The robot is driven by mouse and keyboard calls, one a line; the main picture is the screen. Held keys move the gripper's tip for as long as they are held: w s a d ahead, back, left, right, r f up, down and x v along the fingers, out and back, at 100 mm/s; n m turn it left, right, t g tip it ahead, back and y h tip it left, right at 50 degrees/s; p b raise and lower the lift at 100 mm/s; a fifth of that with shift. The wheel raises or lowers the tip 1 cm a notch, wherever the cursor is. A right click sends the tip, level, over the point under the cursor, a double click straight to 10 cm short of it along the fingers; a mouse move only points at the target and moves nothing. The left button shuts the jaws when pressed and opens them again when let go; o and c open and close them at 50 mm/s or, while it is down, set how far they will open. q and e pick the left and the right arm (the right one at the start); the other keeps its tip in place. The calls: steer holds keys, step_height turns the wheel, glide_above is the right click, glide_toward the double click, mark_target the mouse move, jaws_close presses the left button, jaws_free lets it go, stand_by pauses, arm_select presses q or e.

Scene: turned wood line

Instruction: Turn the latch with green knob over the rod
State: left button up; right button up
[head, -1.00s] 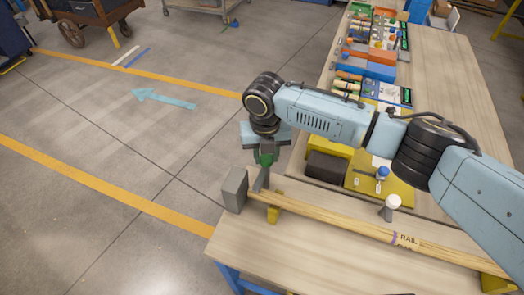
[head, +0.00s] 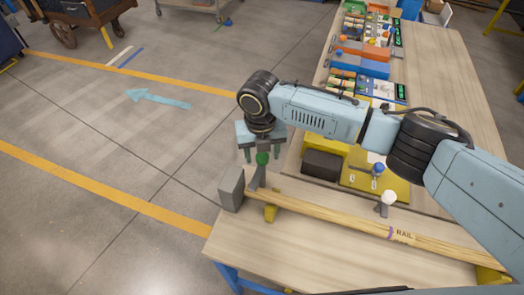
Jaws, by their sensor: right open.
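The green knob (head: 262,158) tops a grey latch lever (head: 256,178) near the left end of the long pale wooden rod (head: 330,213) in the head view. The lever stands up, tilted slightly; its foot is by the rod and a grey block (head: 231,188). My right gripper (head: 262,152) points down just above and behind the knob. Its fingers are open, one to each side of the knob, with visible gaps. I cannot tell whether the lever crosses over the rod. My left gripper is not in view.
A white knob (head: 389,197) and a blue knob (head: 378,169) stand along the rod's far side. The rod rests on yellow supports (head: 270,213). The table front (head: 300,255) is clear.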

mark_target(260, 156)
step_height(260, 156, up, 13)
steer(key=b, duration=0.1)
steer(key=shift+a+r, duration=0.2)
stand_by(0.5)
